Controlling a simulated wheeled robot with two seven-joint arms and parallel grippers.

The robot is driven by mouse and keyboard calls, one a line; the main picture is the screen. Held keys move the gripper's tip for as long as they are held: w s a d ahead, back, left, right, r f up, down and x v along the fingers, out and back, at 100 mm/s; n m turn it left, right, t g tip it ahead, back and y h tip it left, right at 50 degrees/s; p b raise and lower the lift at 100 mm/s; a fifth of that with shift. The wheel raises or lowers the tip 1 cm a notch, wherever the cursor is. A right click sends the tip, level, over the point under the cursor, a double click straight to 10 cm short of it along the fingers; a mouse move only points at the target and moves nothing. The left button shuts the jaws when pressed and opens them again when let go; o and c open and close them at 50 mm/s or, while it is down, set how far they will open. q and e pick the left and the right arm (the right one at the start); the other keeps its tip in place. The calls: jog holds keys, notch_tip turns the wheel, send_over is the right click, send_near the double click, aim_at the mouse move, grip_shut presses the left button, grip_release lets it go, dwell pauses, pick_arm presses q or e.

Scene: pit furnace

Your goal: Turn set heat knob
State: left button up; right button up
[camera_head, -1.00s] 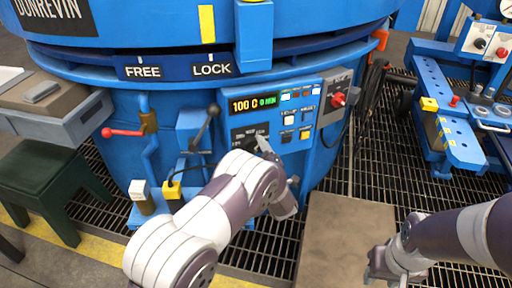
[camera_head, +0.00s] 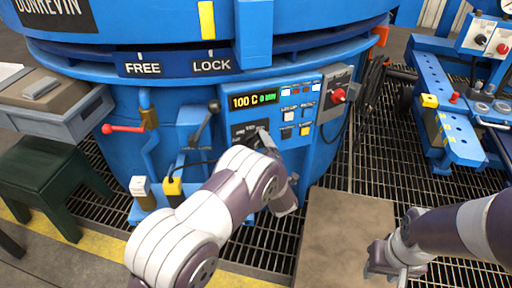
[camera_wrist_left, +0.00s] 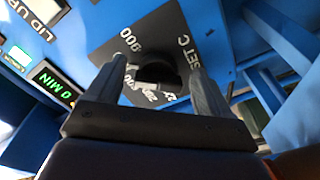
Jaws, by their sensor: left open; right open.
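The set heat knob (camera_wrist_left: 155,72) is black and round, on a dark dial plate (camera_wrist_left: 125,45) marked SET C with numbers around it. My left gripper (camera_wrist_left: 156,64) is open in the left wrist view, one finger on each side of the knob; I cannot tell if they touch it. In the head view my left gripper (camera_head: 266,139) is in front of the dial plate (camera_head: 243,130) and hides the knob. The display (camera_head: 252,100) reads 100 C and 0 MIN. My right gripper (camera_head: 385,265) is open and empty, low at the right.
Small buttons (camera_head: 289,116) sit right of the dial, and a red knob (camera_head: 338,95) is on a grey box beyond them. A black-knobbed lever (camera_head: 206,120) and a red-handled valve (camera_head: 122,129) are to the left. Grating and a brown plate (camera_head: 345,240) lie below.

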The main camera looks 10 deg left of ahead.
pick_arm(q)
jog(key=p+v, duration=0.4)
jog(key=v, duration=0.8)
jog(key=shift+s+d, duration=0.2)
jog(key=shift+s, duration=0.1)
